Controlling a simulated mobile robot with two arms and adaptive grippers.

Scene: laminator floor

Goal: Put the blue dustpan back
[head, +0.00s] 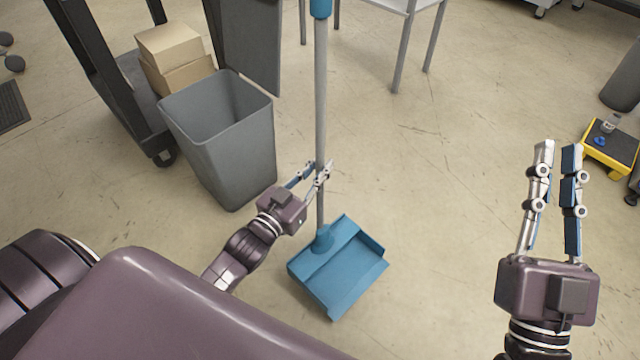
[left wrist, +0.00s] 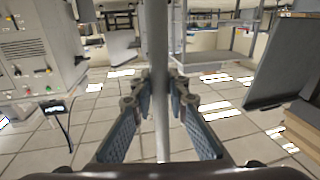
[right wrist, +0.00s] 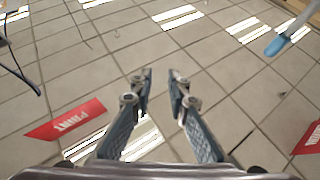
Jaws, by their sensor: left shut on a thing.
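The blue dustpan (head: 340,270) has a long upright grey handle (head: 321,90) with a blue grip at the top of the head view. Its pan is low over the floor; I cannot tell whether it touches. My left gripper (head: 318,172) is shut on the handle, a little above the pan. In the left wrist view the handle (left wrist: 158,60) runs upright between the fingers (left wrist: 160,100). My right gripper (head: 558,150) is open and empty over bare floor at the right. In the right wrist view its fingers (right wrist: 160,90) are apart, and a blue piece (right wrist: 288,38) shows at the upper right.
A grey bin (head: 225,130) stands just left of the handle. Behind it is a dark cart (head: 125,75) with cardboard boxes (head: 172,55). A white table (head: 405,5) is at the back. A yellow box (head: 610,150) is at far right. The middle floor is clear.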

